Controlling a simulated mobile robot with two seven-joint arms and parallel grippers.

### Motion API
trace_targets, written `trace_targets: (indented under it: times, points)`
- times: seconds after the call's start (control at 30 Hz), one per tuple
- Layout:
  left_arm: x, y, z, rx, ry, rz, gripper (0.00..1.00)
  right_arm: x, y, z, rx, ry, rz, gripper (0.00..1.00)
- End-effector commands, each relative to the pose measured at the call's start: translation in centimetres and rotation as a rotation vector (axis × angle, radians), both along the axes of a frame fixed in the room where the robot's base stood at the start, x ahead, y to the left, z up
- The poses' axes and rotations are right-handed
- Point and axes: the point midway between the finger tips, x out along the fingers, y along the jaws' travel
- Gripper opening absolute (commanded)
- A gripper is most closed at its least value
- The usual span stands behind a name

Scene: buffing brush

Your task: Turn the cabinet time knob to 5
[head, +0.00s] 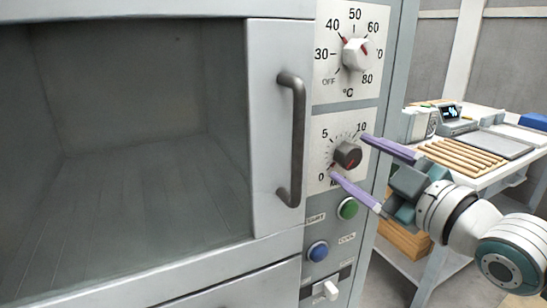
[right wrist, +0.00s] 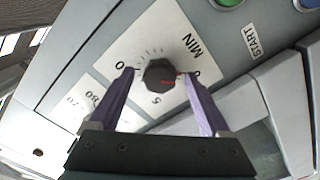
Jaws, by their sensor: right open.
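The time knob (head: 347,154) is a dark round knob on a white dial plate marked 0, 5 and 10 on the cabinet front. It also shows in the right wrist view (right wrist: 159,75), where its red mark points toward the 0 end of the scale. My right gripper (head: 350,157) is open, with its two purple fingers on opposite sides of the knob. In the right wrist view, gaps show between the knob and both fingers. My left gripper is not in view.
Above is a temperature knob (head: 357,54). Below are a green button (head: 347,208), a blue button (head: 318,251) and a white switch (head: 326,290). A door handle (head: 291,140) stands out left of the dial. A table (head: 490,178) with wooden rods stands behind my right arm.

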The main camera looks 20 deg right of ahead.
Motion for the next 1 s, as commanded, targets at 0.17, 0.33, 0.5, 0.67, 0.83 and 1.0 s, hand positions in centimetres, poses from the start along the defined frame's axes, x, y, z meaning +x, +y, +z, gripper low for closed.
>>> trace_targets:
  times: [0.17,0.33,0.5,0.67,0.83,1.0]
  points:
    - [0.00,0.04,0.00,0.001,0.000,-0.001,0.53,-0.02,0.01,0.01,0.000,0.000,0.000,0.68]
    - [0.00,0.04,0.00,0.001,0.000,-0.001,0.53,-0.03,0.00,0.01,0.000,0.000,0.000,0.49]
    - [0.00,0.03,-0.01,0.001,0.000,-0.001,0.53,-0.03,0.00,0.01,0.000,0.000,0.000,0.29]
    - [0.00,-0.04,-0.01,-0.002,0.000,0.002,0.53,-0.04,0.00,0.01,0.000,0.000,0.000,0.12]
    - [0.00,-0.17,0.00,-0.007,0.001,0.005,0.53,-0.04,0.01,0.01,0.000,0.000,0.000,0.00]
    - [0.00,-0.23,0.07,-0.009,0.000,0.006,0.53,-0.03,0.00,0.04,0.012,0.001,0.000,0.00]
